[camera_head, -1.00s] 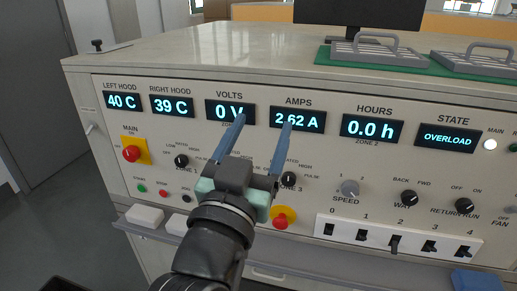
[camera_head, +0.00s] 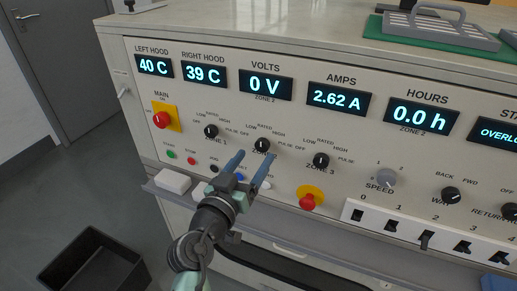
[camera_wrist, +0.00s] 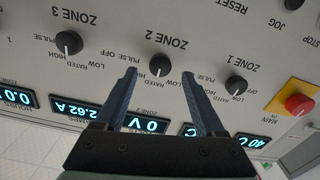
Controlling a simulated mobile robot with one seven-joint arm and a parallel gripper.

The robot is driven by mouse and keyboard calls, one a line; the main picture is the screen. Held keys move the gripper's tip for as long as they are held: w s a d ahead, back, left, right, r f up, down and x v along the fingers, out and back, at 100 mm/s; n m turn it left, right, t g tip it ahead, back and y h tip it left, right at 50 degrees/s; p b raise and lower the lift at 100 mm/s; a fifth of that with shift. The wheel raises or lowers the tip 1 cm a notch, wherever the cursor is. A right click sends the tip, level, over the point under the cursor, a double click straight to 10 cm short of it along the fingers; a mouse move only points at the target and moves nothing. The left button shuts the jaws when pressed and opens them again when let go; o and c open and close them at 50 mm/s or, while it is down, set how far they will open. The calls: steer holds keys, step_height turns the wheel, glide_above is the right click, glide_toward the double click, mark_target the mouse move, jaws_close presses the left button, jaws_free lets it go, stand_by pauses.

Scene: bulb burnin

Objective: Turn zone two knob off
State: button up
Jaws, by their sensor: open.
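The zone two knob (camera_head: 262,145) is a small black dial on the panel, between the zone one knob (camera_head: 211,131) and the zone three knob (camera_head: 321,160). In the wrist view the zone two knob (camera_wrist: 160,65) shows upside down, between and beyond my fingertips. My gripper (camera_head: 252,163) is open and empty, with its two blue fingers pointing at the panel just below the knob. The fingers in the wrist view (camera_wrist: 160,74) stand either side of the knob. I cannot tell whether they touch the panel. The knob's exact pointer setting is too small to read surely.
The red main switch (camera_head: 162,119) is at the left and a red mushroom button (camera_head: 310,198) is right of my gripper. A ledge (camera_head: 195,200) runs below the panel. A black bin (camera_head: 92,265) stands on the floor.

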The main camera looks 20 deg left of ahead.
mark_target(261, 147)
steer(key=shift+w+d, duration=0.1)
steer(key=shift+w, duration=1.85)
steer(key=shift+c, duration=0.2)
jaws_close()
